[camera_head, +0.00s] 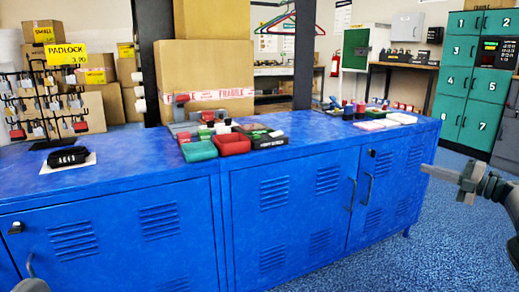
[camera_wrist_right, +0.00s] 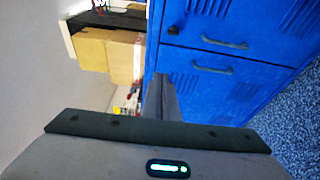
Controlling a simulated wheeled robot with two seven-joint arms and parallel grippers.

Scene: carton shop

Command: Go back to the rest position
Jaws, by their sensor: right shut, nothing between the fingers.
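My right gripper (camera_head: 428,171) is at the right side of the head view, in front of the right end of the blue cabinet. It is shut and empty, with its fingers pointing left and touching nothing. In the right wrist view the dark closed fingers (camera_wrist_right: 161,98) show against the blue cabinet doors. My left gripper cannot be made out; only a small grey piece shows at the bottom left edge of the head view.
A long blue cabinet (camera_head: 290,222) with door handles stands ahead. Blue floor (camera_head: 440,240) is free at the right.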

